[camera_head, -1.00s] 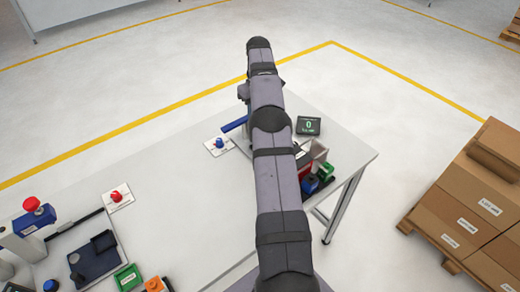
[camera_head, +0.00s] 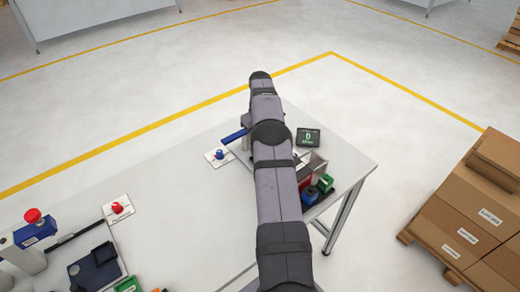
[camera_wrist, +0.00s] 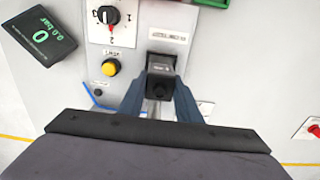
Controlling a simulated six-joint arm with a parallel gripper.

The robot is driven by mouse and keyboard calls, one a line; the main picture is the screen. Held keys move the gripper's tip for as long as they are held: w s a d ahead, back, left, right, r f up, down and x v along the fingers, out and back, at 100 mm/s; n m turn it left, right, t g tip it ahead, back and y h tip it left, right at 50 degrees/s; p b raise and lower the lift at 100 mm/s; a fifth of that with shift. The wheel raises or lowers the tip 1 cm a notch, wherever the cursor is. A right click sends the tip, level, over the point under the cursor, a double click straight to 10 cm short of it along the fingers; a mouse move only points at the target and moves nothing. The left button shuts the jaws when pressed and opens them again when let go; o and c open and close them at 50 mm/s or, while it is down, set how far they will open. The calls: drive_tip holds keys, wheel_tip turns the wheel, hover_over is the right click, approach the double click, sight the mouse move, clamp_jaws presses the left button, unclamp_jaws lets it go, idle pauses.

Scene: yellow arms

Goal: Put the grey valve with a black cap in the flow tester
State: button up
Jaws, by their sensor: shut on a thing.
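My gripper (camera_wrist: 161,82) shows at the centre of the wrist view, its two blue-grey fingers shut on a dark, squarish thing, the black-capped valve (camera_wrist: 160,88). Its grey body is mostly hidden between and below the fingers. The flow tester appears to be the grey panel (camera_wrist: 222,62) under the gripper, with a dark block (camera_wrist: 162,62) just beyond the fingertips. I cannot tell whether the valve touches this block or is seated.
A display (camera_wrist: 38,37) reading 0.0 bar, a rotary knob (camera_wrist: 108,15) and a yellow button (camera_wrist: 111,67) lie left of the gripper. The middle table (camera_head: 185,215) is clear.

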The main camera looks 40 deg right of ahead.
wheel_tip(320, 180, down, 3)
drive_tip(key=shift+r+p, duration=0.1)
drive_tip(key=shift+p, duration=0.55)
drive_tip(key=shift+f, duration=0.35)
drive_tip(key=shift+f, duration=0.2)
drive_tip(key=o, duration=1.1)
drive_tip(key=shift+r, duration=0.1)
wheel_tip(320, 180, up, 12)
drive_tip(key=shift+r+b, duration=0.15)
drive_tip(key=shift+b, duration=0.65)
